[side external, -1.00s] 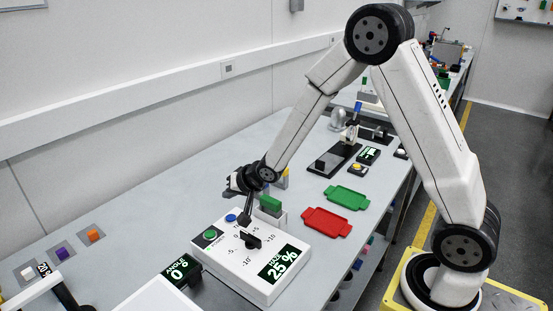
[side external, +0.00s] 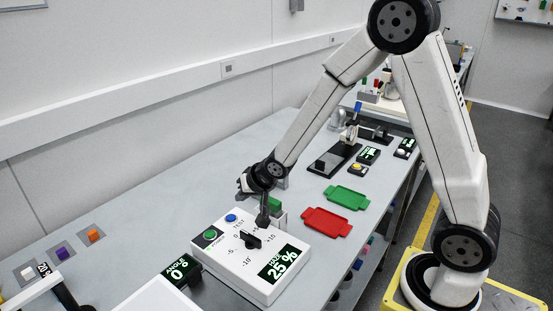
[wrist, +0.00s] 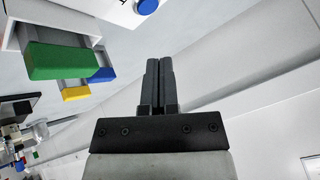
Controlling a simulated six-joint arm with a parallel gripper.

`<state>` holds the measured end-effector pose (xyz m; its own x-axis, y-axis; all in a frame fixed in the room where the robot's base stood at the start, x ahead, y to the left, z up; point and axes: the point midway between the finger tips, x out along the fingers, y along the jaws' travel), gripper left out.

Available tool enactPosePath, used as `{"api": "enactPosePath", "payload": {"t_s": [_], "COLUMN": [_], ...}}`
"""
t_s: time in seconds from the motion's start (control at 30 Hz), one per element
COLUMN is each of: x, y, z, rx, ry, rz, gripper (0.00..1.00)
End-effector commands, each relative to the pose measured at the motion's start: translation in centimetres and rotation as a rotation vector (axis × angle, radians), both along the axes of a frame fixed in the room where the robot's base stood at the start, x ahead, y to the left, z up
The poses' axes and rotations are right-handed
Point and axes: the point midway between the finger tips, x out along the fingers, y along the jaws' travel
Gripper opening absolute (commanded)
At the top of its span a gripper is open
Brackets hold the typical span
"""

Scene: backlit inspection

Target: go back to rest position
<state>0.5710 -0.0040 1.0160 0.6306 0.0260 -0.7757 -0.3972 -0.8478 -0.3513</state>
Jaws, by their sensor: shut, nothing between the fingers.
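My gripper (side external: 263,218) is shut and empty. In the side external view it points down just behind the black dial knob (side external: 250,240) of the white control box (side external: 237,273), apart from the knob as far as I can tell. In the wrist view the two dark fingers of my gripper (wrist: 158,64) lie together with nothing between them. The box also carries a green button (side external: 210,235), a blue button (side external: 231,218) and a display (side external: 279,263) reading 25 %.
A green block (wrist: 62,61) in a white holder stands close beside my gripper, with blue and yellow blocks near it. A red tray (side external: 327,222) and a green tray (side external: 346,196) lie to the right. A black fixture (side external: 333,161) stands farther back.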

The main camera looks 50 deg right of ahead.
Motion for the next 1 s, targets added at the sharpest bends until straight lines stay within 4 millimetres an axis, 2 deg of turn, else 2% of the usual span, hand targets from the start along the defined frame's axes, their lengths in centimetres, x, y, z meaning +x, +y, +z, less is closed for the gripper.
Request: {"api": "enactPosePath", "payload": {"t_s": [0.4,0.5,0.6,0.7,1.0], "x": [-12.7,-15.2,-16.9,-17.8,-18.0], "y": [-0.1,0.1,0.3,0.4,0.4], "z": [1.6,1.7,1.7,1.7,1.7], "rx": [-0.235,-0.255,-0.265,-0.271,-0.271], "ry": [0.315,0.372,0.408,0.426,0.434], "rz": [0.325,0.401,0.456,0.487,0.495], "gripper": [0.00,0.00,0.00,0.00,0.00]}}
